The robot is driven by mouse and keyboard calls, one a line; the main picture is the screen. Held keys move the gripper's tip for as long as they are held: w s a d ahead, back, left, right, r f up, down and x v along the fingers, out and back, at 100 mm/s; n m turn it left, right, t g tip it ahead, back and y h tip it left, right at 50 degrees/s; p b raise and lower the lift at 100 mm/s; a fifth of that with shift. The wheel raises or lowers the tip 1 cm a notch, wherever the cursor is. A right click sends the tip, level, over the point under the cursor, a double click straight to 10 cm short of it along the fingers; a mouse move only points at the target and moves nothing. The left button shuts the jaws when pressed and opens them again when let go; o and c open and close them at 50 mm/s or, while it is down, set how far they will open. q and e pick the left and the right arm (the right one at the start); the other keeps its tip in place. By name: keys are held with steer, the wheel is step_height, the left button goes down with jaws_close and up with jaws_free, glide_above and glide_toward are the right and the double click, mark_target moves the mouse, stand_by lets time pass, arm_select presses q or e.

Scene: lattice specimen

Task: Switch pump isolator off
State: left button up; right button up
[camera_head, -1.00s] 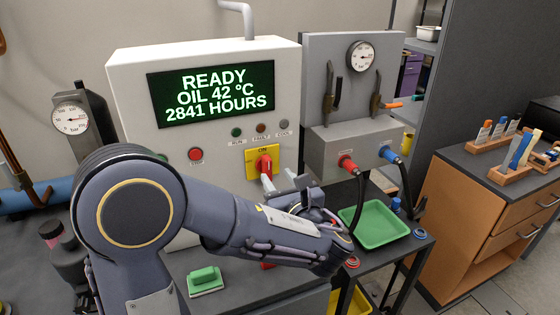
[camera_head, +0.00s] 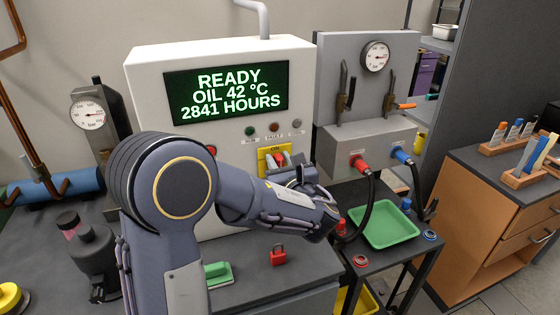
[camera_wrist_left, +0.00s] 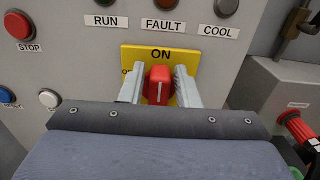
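The pump isolator is a red rotary knob (camera_wrist_left: 159,85) on a yellow plate (camera_wrist_left: 160,52) marked ON. The knob's white line stands upright, pointing at ON. In the head view the yellow plate (camera_head: 264,151) is on the white cabinet front, and the arm and fingers hide much of the knob. My left gripper (camera_wrist_left: 160,82) is at the knob, with one pale finger on each side of it. Slight gaps seem to show beside the knob, so the fingers look open around it; contact is hard to judge. My right gripper is not in view.
The cabinet display (camera_head: 227,92) reads READY. A red STOP button (camera_wrist_left: 18,25) and indicator lamps are near the plate. A red padlock (camera_head: 278,255) and green block (camera_head: 217,274) lie on the bench. A hose panel (camera_head: 365,145) and green tray (camera_head: 388,228) are at right.

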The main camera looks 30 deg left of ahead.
arm_select(q)
jaws_close()
steer(key=shift+f, duration=0.1)
steer(key=shift+f, duration=0.1)
